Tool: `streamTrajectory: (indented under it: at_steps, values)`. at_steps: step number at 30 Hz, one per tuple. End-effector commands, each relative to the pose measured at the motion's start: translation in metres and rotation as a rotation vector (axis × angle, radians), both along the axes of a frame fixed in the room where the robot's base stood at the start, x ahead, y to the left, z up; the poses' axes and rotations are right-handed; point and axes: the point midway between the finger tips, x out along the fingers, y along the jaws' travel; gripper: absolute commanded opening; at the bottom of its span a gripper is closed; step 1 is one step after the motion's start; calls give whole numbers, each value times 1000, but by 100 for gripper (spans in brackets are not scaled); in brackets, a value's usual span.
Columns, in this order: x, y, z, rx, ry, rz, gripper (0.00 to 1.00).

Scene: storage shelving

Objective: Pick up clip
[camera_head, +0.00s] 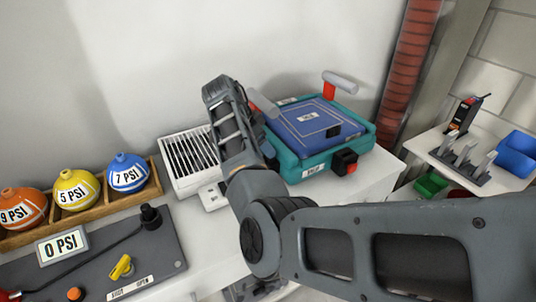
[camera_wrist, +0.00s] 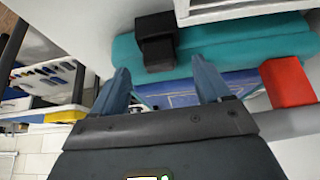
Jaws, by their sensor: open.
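A teal case (camera_head: 364,133) with a blue top panel (camera_head: 300,122) sits on the white counter. A black block with a red face (camera_head: 345,161), possibly the clip, is on its front edge; I cannot tell for sure. It appears as a black block (camera_wrist: 157,45) at the top of the wrist view. A smaller dark piece (camera_head: 334,132) lies on the blue panel. My gripper (camera_wrist: 160,72) is open, its fingers apart over the case with the black block just beyond them. Nothing shows gripped. In the head view my arm hides the fingers.
A red block (camera_wrist: 287,82) with a grey bar stands beside the fingers. A white slatted box (camera_head: 189,160) is left of the case. Gauge balls sit in a wooden rack (camera_head: 88,208) further left. A side shelf (camera_head: 470,165) with tools and bins is at right.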

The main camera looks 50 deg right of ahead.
Motion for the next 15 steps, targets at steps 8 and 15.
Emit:
streamTrajectory:
  at_steps: [8,15]
  values:
    - [-5,-15,-35,2,4,-1,77]
    - [-5,-17,-41,1,1,0,77]
